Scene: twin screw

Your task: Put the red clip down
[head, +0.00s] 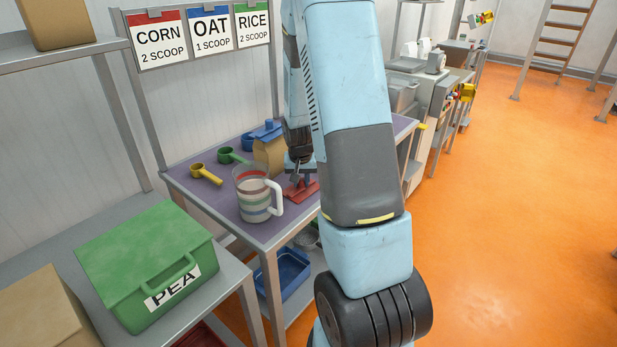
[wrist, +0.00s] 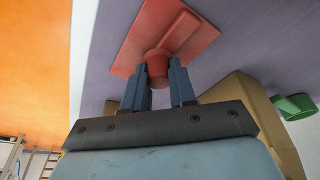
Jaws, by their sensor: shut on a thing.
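The red clip (head: 302,190) is at the right part of the purple-topped table, by the front edge. In the wrist view it shows as a flat red plate with a raised bar and a round red stub (wrist: 158,72). My gripper (wrist: 160,84) is shut on the stub, one finger to each side of it. In the head view my gripper (head: 299,174) is low over the table, partly hidden behind my arm. The clip is at or very near the tabletop (head: 222,200); I cannot tell whether it touches.
A striped clear jug (head: 253,198) with a white handle stands just left of the clip. A tan bag (head: 268,158), a yellow scoop (head: 206,174), a green scoop (head: 232,156) and a blue item (head: 265,132) are behind. A green PEA box (head: 145,255) is front left.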

